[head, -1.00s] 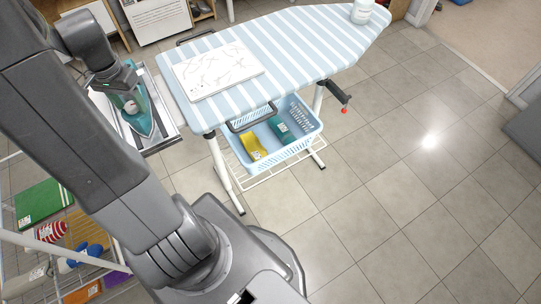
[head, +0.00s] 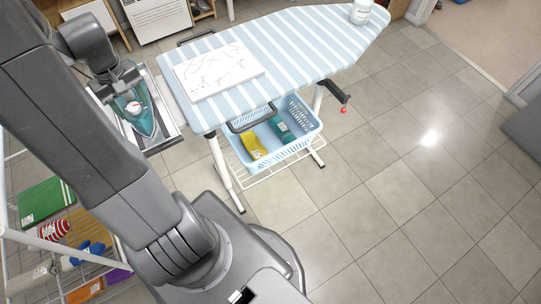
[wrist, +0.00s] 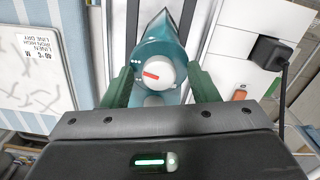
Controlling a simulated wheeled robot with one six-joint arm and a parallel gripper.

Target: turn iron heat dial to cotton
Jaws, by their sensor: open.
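The teal iron (head: 141,116) rests on the metal iron rest at the left end of the ironing board. Its round white heat dial (wrist: 157,76) has a red pointer mark, which points left and slightly up in the wrist view; small white marks sit beside the dial. The dial also shows in the head view (head: 134,108). My gripper (wrist: 160,82) is open, with one green finger on each side of the dial in the wrist view. I cannot tell whether the fingers touch the dial or the iron. No setting names are readable.
A blue basket (head: 305,135) sits on the shelf below.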

